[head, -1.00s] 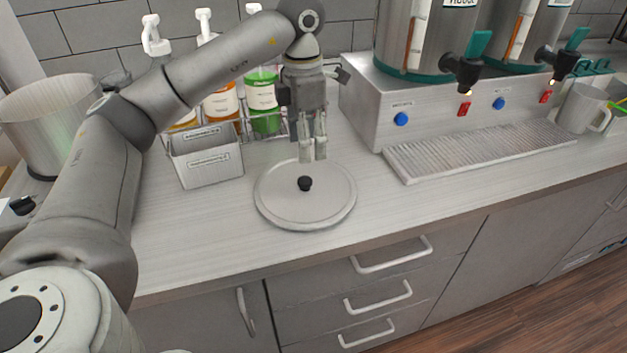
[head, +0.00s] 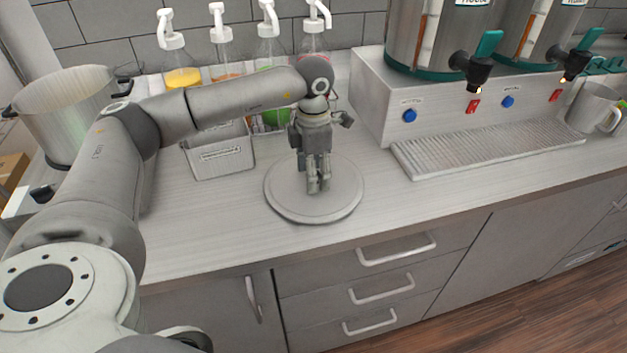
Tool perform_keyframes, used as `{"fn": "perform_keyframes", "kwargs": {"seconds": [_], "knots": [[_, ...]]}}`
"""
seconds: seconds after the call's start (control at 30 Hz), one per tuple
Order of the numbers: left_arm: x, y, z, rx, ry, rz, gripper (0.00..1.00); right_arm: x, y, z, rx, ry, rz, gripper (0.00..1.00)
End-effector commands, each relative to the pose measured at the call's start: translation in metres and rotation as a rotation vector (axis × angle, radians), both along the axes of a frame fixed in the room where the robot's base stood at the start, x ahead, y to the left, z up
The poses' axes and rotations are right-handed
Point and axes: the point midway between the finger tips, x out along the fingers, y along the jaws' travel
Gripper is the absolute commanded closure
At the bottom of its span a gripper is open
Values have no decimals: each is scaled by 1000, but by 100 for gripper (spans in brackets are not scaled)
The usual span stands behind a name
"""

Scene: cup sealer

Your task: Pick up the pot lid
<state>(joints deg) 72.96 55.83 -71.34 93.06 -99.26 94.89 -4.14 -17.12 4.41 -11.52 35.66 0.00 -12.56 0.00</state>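The pot lid (head: 286,194) is a round, flat grey disc lying on the counter in the head view. Its black knob is hidden behind my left gripper. My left gripper (head: 318,190) points down over the middle of the lid, with its fingertips at or just above the lid's surface. Its two fingers are close together, and I cannot tell whether the knob is between them. My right gripper is not in view.
A large open pot (head: 66,112) stands at the left. Pump bottles (head: 184,78) and a grey bin (head: 222,158) stand behind the lid. A dispenser base (head: 368,100) with a drip tray (head: 490,150) is at the right. The counter in front of the lid is clear.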

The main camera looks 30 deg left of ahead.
Motion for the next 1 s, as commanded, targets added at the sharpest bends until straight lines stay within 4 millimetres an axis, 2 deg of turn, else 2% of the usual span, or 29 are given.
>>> {"fn": "perform_keyframes", "kwargs": {"seconds": [0.13, 0.57, 0.87, 1.0], "knots": [[0, 0, 0, 0, 0, 0, 45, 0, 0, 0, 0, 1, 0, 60], [0, 0, 0, -1, -1, 0, 100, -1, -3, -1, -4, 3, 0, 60], [1, 0, 2, 0, -2, 0, 100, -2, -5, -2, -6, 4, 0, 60], [1, -1, 11, -2, -5, 0, 100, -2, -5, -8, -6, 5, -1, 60]]}}
